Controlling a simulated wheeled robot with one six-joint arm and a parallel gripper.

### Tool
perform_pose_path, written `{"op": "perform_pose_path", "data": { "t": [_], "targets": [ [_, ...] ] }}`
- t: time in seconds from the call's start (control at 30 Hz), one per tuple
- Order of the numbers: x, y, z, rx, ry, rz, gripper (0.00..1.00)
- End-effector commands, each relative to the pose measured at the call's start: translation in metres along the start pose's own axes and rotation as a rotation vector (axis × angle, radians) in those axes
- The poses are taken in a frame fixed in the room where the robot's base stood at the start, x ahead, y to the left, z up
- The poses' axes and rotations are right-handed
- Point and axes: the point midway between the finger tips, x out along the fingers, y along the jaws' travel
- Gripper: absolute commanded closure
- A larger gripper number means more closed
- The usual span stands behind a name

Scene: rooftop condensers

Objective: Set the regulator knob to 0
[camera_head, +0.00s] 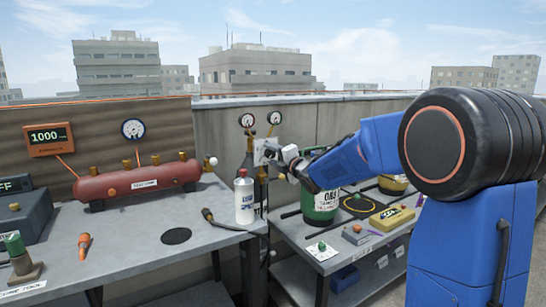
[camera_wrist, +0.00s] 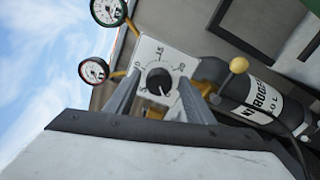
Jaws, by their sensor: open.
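The regulator knob (camera_wrist: 160,82) is a round black knob on a white square dial plate (camera_wrist: 150,52) with printed numbers. A small pale mark shows near the knob's lower edge; I cannot tell exactly which number it points to. My gripper (camera_wrist: 158,88) is open, with one grey finger on each side of the knob in the wrist view. I cannot tell whether the fingers touch it. In the head view, my gripper (camera_head: 274,153) is in front of the white plate (camera_head: 262,148), which it partly hides; the knob is hidden there.
Two round gauges (camera_head: 247,120) stand above the plate, and a dark cylinder (camera_wrist: 255,93) is behind it. A white bottle (camera_head: 244,198) stands close on the left bench. A green canister (camera_head: 320,205) is below my arm on the right bench.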

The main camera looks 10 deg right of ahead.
Motion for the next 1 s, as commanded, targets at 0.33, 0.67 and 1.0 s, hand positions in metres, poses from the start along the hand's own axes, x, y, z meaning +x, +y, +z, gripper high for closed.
{"op": "perform_pose_path", "data": {
  "t": [0.33,0.67,1.0],
  "targets": [
    [-0.028,0.001,0.001,0.0,-0.002,0.002,0.51],
    [-0.089,0.001,0.001,0.0,-0.002,0.001,0.51],
    [-0.148,0.0,0.0,-0.001,-0.002,0.0,0.51]
  ]
}}
